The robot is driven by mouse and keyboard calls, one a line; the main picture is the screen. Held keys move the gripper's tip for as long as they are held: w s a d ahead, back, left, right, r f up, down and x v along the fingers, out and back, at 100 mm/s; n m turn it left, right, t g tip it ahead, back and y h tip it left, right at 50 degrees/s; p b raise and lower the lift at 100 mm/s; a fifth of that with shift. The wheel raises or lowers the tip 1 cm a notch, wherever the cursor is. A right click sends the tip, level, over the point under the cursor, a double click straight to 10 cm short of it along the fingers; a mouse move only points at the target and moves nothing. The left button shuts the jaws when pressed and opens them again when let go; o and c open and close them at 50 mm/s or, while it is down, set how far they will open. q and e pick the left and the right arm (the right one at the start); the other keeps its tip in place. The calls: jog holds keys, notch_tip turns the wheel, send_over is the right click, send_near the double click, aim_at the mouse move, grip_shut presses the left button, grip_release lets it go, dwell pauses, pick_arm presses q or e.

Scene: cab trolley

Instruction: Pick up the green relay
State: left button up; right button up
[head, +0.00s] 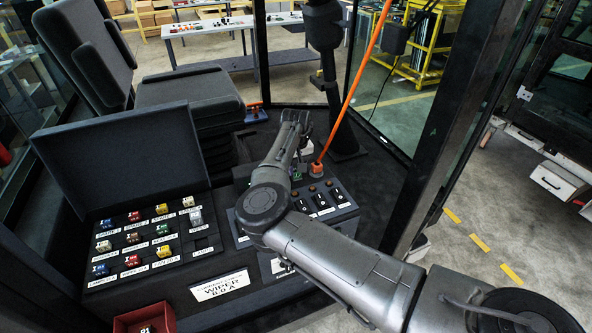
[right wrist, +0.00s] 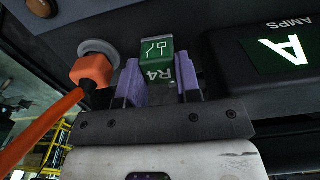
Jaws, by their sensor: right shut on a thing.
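The green relay (right wrist: 156,50), marked R4 with a white switch symbol, sits between the purple fingertips of my right gripper (right wrist: 158,82) in the right wrist view. The fingers are shut on its sides. In the head view my right gripper (head: 300,165) points down at the far end of the console, mostly hidden by my own forearm. Only a small bit of green shows there. I cannot tell whether the relay is seated or lifted. My left gripper is not in view.
An orange plug (right wrist: 92,70) with its cable stands close beside the gripper. A row of black switches (head: 322,201) lies nearby. An open case of coloured fuses (head: 150,240) is at left, a red bin (head: 145,318) at the bottom. A dark cab post (head: 440,130) rises at right.

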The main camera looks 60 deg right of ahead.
notch_tip(320, 180, up, 4)
jog(key=shift+s+d+r, duration=0.1)
jog(key=shift+s, duration=0.05)
jog(key=s+d+r, duration=0.2)
jog(key=s+r, duration=0.4)
jog(key=s, duration=0.5)
jog(key=shift+r+b, duration=0.3)
